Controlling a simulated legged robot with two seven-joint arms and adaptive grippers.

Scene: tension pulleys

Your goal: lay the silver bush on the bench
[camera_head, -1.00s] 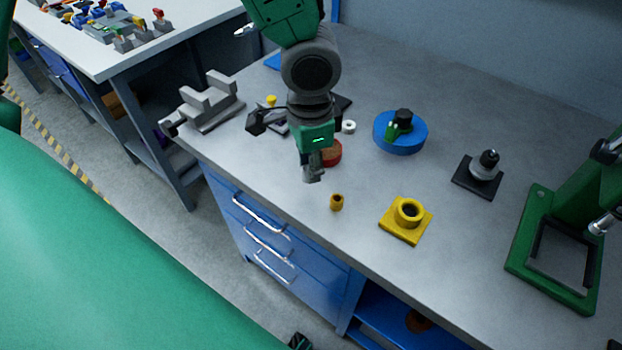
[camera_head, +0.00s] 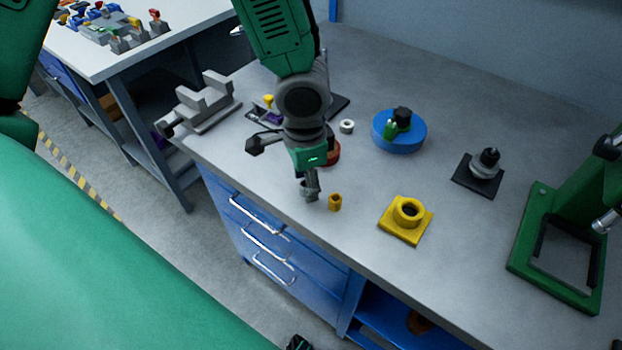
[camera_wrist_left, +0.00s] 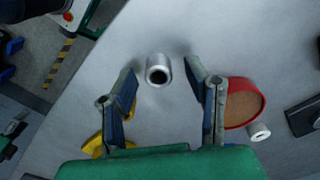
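The silver bush (camera_wrist_left: 157,68) shows in the left wrist view as a short, hollow metal cylinder with a dark bore. It sits between the fingertips of my left gripper (camera_wrist_left: 161,72), with a gap visible on both sides. The fingers are apart, so the gripper is open. In the head view my left gripper (camera_head: 309,192) points down, low over the front part of the grey bench (camera_head: 345,263). There the bush blends with the grey fingertips. I cannot tell whether its lower end touches the bench.
A brass bush (camera_head: 335,202) stands just right of my left gripper. A yellow flanged block (camera_head: 406,220), blue disc (camera_head: 399,133), black-based part (camera_head: 479,173) and green press (camera_head: 560,240) stand farther right. A red round tray (camera_wrist_left: 243,103) and pale ring (camera_wrist_left: 259,131) are close by.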

